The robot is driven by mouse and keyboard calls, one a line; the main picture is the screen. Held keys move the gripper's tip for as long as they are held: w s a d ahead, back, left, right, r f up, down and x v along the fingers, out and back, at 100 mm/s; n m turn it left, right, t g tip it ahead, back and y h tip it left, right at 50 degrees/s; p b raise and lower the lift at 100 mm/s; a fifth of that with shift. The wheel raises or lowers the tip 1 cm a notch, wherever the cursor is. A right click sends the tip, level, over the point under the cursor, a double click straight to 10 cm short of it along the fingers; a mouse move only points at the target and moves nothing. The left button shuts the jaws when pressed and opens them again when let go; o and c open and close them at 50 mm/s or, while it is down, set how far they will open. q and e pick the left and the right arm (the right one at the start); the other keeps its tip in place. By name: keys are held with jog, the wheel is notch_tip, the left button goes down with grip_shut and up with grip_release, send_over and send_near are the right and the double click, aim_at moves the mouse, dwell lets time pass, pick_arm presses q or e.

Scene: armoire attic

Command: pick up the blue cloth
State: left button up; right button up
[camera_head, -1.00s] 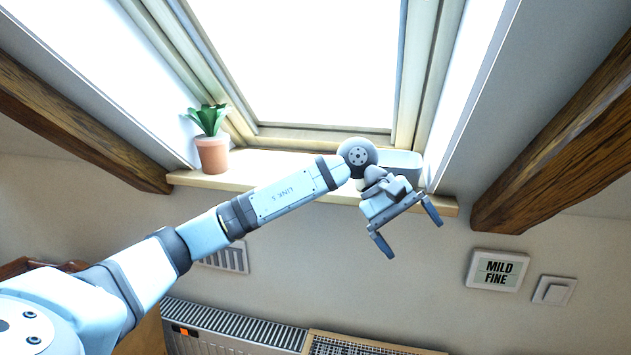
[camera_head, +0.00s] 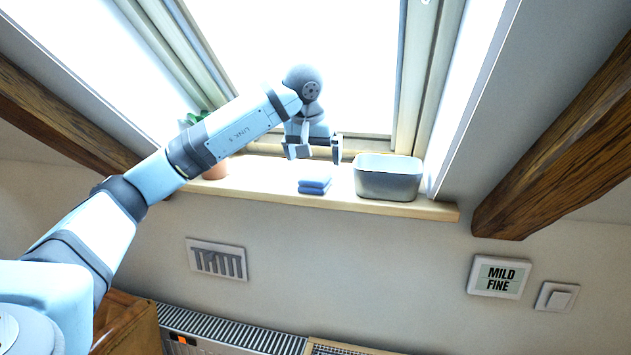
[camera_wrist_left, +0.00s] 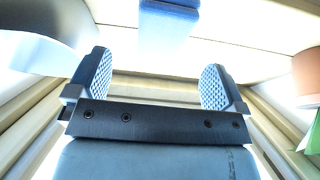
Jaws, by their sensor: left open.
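The blue cloth (camera_head: 314,185) lies folded on the windowsill, left of a grey bin. My left gripper (camera_head: 314,158) is open and empty, with its fingers pointing down. In the head view it shows just above and behind the cloth. In the left wrist view the cloth (camera_wrist_left: 168,22) is at the top middle, beyond the two fingertips (camera_wrist_left: 158,75) and apart from them. My right gripper is not in view.
The grey bin (camera_head: 388,182) stands on the windowsill (camera_head: 260,180) close to the cloth's right. A potted plant (camera_head: 216,171) stands at the sill's left, partly behind my left arm. The window is behind. A radiator (camera_head: 225,330) is below.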

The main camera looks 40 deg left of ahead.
aim_at(315, 175)
pick_arm(q)
jog(key=p+x, duration=0.1)
jog(key=x, duration=0.5)
jog(key=shift+a+f, duration=0.25)
jog(key=shift+f, duration=0.1)
jog(key=c, duration=1)
